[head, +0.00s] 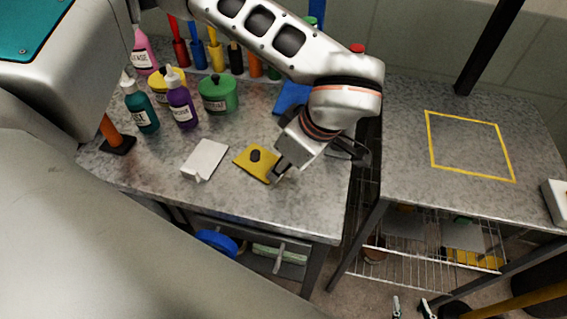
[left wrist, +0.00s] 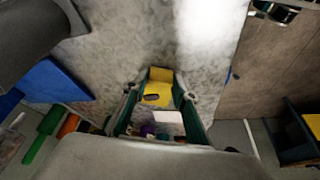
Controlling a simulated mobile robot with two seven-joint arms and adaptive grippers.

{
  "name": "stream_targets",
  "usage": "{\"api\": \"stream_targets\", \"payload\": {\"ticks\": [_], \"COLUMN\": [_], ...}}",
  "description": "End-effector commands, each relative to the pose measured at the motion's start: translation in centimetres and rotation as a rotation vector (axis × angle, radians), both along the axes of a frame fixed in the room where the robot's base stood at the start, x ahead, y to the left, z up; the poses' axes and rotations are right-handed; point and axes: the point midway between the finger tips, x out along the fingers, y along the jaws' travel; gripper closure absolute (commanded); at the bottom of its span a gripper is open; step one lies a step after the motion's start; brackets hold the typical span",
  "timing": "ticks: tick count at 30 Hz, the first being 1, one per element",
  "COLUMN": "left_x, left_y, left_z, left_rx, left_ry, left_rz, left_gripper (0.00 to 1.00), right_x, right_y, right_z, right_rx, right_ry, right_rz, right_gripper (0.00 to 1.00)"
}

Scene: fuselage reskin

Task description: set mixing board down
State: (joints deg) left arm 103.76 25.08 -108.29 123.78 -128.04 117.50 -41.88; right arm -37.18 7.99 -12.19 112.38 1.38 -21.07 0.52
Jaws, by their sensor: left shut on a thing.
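The mixing board looks like a small yellow board (head: 248,170) with a dark round patch on it. It is at the front of the left grey table, right of a white flat piece (head: 205,158). My left gripper (head: 277,172) comes down from above and is shut on the board's right edge. I cannot tell whether the board touches the table. In the left wrist view the board (left wrist: 158,78) shows at my fingertips. My right gripper (head: 412,302) shows at the bottom edge, its two fingertips apart with nothing between them.
Bottles and jars, including a purple bottle (head: 182,103) and a green jar (head: 218,96), stand behind on the left table (head: 240,205). A rack of coloured tools is at the back. The right table (head: 400,195) is mostly clear, with a yellow outlined square (head: 431,150).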

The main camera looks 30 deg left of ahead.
Motion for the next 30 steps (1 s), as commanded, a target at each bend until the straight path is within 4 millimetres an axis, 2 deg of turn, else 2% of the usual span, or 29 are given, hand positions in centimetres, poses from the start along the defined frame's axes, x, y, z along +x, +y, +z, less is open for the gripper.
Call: {"api": "stream_targets", "payload": {"ticks": [1, 2, 3, 4, 17, 20, 30], "left_x": [0.0, 0.0, 0.0, 0.0, 0.0, 0.0, -0.4], "left_y": [0.0, 0.0, 0.0, 0.0, -0.1, -0.6, -3.2], "left_z": [-0.3, -0.3, -0.2, -0.2, 0.4, 1.5, 7.9], "left_rx": [0.0, 0.0, 0.0, 0.0, 0.0, 0.0, 0.0], "left_ry": [0.001, 0.001, 0.0, 0.0, -0.001, -0.003, -0.005], "left_rz": [-0.001, -0.001, -0.001, -0.001, 0.001, 0.0, -0.001], "left_gripper": [0.97, 0.7, 0.6, 0.56, 0.56, 0.56, 0.56], "right_x": [-0.1, -0.1, -0.1, -0.1, 0.0, 0.1, 0.1], "right_y": [0.0, 0.0, 0.0, 0.0, 0.0, 0.0, 0.0], "right_z": [-0.3, -0.3, -0.3, -0.3, 0.1, 0.2, 0.5], "right_rx": [0.0, -0.001, 0.0, 0.0, 0.0, 0.0, 0.001], "right_ry": [0.002, 0.002, 0.003, 0.003, 0.0, -0.002, -0.004], "right_rz": [0.001, 0.0, 0.0, 0.0, 0.0, -0.001, 0.0], "right_gripper": [0.6, 0.6, 0.6, 0.6, 0.6, 0.6, 0.6]}}
